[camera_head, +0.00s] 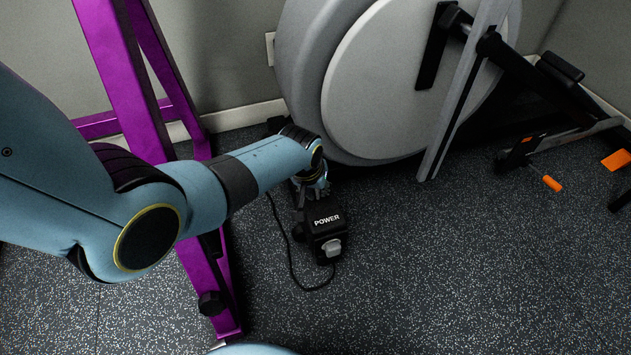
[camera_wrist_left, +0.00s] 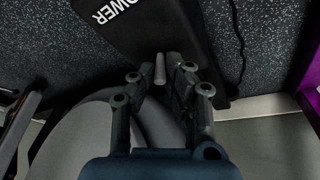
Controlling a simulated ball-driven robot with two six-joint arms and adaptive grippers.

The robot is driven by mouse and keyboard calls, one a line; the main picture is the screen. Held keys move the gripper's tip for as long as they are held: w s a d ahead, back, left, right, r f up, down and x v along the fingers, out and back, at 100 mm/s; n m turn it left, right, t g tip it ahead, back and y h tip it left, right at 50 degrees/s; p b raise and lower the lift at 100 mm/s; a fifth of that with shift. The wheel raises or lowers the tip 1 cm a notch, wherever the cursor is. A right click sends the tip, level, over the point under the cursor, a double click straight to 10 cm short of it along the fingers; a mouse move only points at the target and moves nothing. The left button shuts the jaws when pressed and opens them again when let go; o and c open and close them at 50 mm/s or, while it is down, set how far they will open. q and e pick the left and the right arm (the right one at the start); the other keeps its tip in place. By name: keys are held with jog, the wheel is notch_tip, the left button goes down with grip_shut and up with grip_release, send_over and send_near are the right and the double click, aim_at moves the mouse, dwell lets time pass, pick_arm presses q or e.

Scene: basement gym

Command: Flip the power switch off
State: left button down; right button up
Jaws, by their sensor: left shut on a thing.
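The power switch is a black box (camera_head: 322,222) with white POWER lettering, lying on the speckled floor. A light grey block (camera_head: 332,247) sits on its near end. In the left wrist view the box (camera_wrist_left: 150,30) fills the top middle, its lettering partly cut off. A short grey lever (camera_wrist_left: 160,70) shows at its edge between my fingertips. My left gripper (camera_head: 312,196) is at the far end of the box, its fingers partly hidden by my wrist. In the left wrist view the gripper (camera_wrist_left: 159,78) is shut on the lever. My right gripper is out of view.
A purple metal frame (camera_head: 125,65) stands at the left, close to my arm. A rowing machine's large grey flywheel housing (camera_head: 400,80) stands just behind. A black cable (camera_head: 288,250) loops on the floor left of the box. The floor at the front right is clear.

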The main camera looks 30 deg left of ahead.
pick_arm(q)
jog(key=shift+s+d+f+t+y, duration=0.1)
jog(key=shift+s+d+t+y, duration=0.2)
jog(key=shift+t+y, duration=0.45)
jog(key=shift+y, duration=0.25)
jog(key=c, duration=1.4)
grip_release()
jog(key=shift+w, duration=0.1)
jog(key=v, duration=1.2)
